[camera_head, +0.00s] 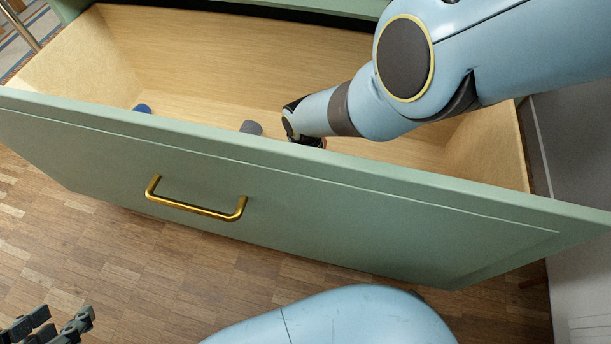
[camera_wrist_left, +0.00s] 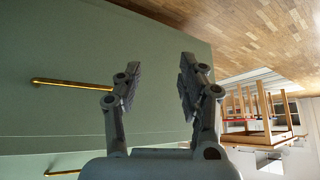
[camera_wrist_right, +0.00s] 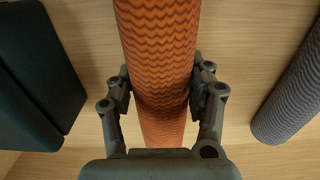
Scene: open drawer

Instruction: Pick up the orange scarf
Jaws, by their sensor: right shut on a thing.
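The orange scarf (camera_wrist_right: 158,60) is a roll with a dark wavy pattern, seen in the right wrist view. My right gripper (camera_head: 303,140) is down inside the open drawer (camera_head: 230,55), its fingertips mostly hidden by the drawer front in the head view. In the right wrist view its two fingers press on both sides of the scarf, so it is shut on it. Wood shows around the scarf; whether it is lifted I cannot tell. My left gripper (camera_head: 50,328) is outside the drawer, low at the left, with its fingers apart and empty, as the left wrist view (camera_wrist_left: 160,85) shows.
A grey roll (camera_wrist_right: 293,95) lies right of the scarf and a dark flat-sided thing (camera_wrist_right: 38,75) left of it. In the head view a grey end (camera_head: 251,127) and a blue one (camera_head: 143,108) show. The green drawer front (camera_head: 330,215) has a brass handle (camera_head: 195,208).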

